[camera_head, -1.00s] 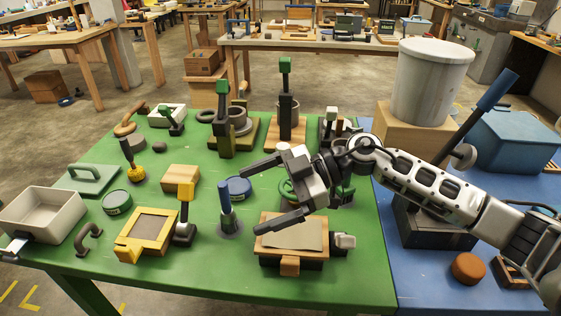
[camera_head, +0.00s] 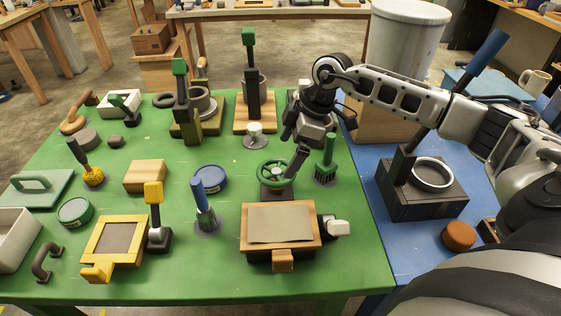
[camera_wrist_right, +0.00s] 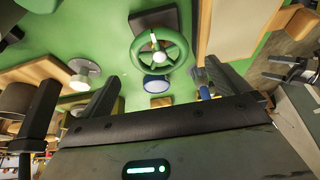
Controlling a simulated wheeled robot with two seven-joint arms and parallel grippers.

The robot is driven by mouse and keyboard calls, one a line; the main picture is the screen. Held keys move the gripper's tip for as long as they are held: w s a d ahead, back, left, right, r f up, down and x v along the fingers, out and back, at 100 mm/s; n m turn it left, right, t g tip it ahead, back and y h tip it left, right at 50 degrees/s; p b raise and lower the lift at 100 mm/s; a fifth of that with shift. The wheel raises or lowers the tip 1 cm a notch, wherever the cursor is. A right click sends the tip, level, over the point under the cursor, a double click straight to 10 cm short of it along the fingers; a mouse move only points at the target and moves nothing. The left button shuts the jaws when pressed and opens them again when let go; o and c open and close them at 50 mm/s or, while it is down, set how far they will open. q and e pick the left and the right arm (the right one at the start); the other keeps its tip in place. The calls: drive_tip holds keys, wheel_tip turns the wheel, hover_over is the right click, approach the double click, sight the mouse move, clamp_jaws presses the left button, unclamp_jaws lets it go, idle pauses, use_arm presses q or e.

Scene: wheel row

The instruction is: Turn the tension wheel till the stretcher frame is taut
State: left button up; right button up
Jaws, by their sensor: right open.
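The green spoked tension wheel (camera_head: 275,173) stands on a dark base on the green table, directly behind a wooden block-like frame with a grey sheet on top (camera_head: 281,225), which I take as the stretcher frame. My right gripper (camera_head: 294,148) is open, pointing down just behind and to the right of the wheel; one finger overlaps its rim in the head view. In the right wrist view the wheel (camera_wrist_right: 158,50) shows whole, beyond the open fingers and apparently not between them. I cannot tell how taut the sheet is. My left gripper is out of view.
A green-handled brush (camera_head: 326,165) stands close right of the wheel. A white-topped knob (camera_head: 255,135) is behind it, and a blue round tin (camera_head: 210,178) and blue-handled tool (camera_head: 203,205) are to its left. A black lever press (camera_head: 420,185) stands on the blue table.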

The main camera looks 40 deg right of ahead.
sight(278, 170)
drive_tip(key=x, duration=0.4)
drive_tip(key=shift+w+a+f, duration=0.1)
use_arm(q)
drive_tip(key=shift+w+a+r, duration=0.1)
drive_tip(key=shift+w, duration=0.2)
use_arm(e)
drive_tip(key=shift+w+a+f, duration=0.1)
drive_tip(key=shift+f, duration=0.4)
drive_tip(key=c, duration=0.9)
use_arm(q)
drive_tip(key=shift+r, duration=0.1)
